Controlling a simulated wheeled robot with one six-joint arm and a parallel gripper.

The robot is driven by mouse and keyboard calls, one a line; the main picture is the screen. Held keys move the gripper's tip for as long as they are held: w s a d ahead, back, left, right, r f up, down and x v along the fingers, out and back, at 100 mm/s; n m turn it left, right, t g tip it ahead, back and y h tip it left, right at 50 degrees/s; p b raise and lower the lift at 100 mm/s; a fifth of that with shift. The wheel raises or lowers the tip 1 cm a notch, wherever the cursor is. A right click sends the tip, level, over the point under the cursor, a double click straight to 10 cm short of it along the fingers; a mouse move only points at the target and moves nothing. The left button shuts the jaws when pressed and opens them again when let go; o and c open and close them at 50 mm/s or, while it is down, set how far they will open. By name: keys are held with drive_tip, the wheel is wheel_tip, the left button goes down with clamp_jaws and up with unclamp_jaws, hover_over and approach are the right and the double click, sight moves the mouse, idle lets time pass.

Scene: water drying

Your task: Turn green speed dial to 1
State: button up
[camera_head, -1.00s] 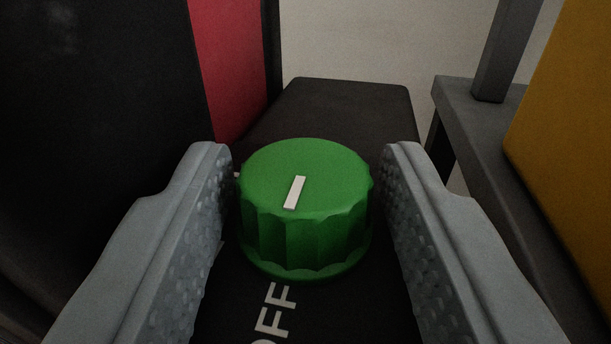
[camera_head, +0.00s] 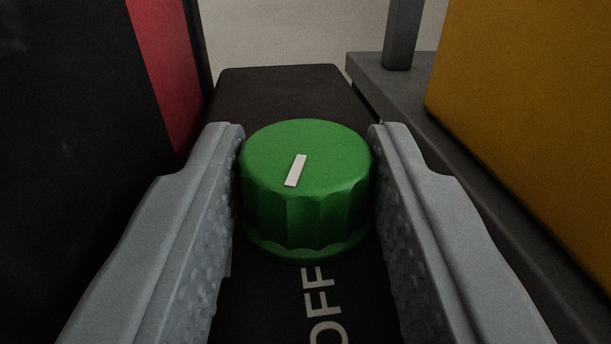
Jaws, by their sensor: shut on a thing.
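The green speed dial (camera_head: 306,185) is a round, fluted knob on a black panel, in the middle of the view. Its white pointer mark (camera_head: 296,170) leans slightly, with its lower end toward the lower left. White "OFF" lettering (camera_head: 318,300) is on the panel just below the dial. My gripper (camera_head: 307,150) is shut on the dial, with one grey textured finger against its left side and the other against its right. The number 1 is not visible, and the panel beside the dial is mostly hidden by the fingers.
A large black body with a red stripe (camera_head: 165,75) stands close on the left. A yellow block (camera_head: 530,120) and a grey frame with a post (camera_head: 402,35) stand close on the right. The black panel (camera_head: 285,90) continues behind the dial.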

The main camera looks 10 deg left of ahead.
drive_tip(key=shift+h, duration=0.3)
drive_tip(key=o, duration=0.7)
drive_tip(key=shift+y, duration=0.4)
